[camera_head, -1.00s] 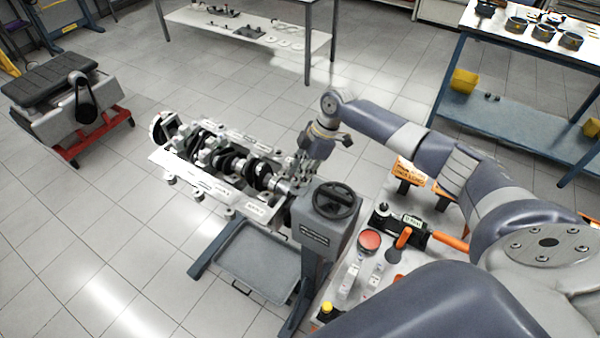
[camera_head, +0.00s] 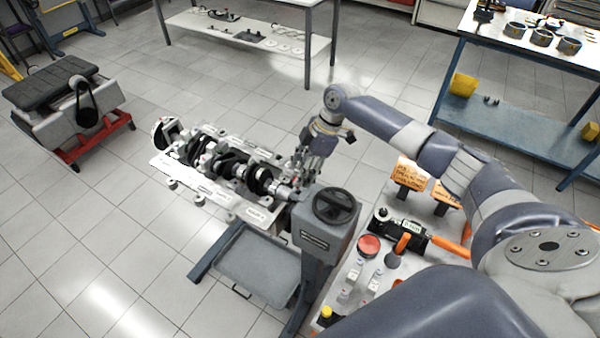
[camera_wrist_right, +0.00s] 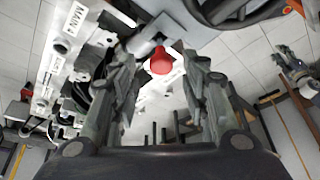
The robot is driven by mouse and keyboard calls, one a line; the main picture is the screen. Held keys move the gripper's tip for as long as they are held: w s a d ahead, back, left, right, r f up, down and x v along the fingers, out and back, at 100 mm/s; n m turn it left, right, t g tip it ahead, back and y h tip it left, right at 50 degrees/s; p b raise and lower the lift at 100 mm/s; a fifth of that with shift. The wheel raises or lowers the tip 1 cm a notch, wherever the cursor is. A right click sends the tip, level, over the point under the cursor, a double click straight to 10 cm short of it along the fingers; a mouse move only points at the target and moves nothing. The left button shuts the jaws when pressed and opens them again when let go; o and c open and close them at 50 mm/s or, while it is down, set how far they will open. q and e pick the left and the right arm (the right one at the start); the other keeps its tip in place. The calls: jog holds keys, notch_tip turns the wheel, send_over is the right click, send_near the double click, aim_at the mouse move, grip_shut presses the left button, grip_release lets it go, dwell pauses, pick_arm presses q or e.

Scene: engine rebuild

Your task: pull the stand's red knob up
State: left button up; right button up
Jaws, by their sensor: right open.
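The red knob (camera_wrist_right: 160,62) shows in the right wrist view, just beyond and between the fingers of my right gripper (camera_wrist_right: 160,85). The fingers are open, one on each side, and I see no contact with the knob. In the head view my right gripper (camera_head: 306,172) points down beside the grey head of the engine stand (camera_head: 322,236), near its black handwheel (camera_head: 334,205). The red knob is hard to make out in the head view, mostly hidden by the gripper. My left gripper is not in view.
The engine block with crankshaft (camera_head: 220,165) is mounted left of the stand head. A grey drip tray (camera_head: 257,268) sits below it. A tool cart top (camera_head: 385,262) with bottles and a torque tool lies to the right.

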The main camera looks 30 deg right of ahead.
jog(key=v, duration=1)
jog(key=shift+r, duration=0.35)
jog(key=shift+s+d, duration=0.1)
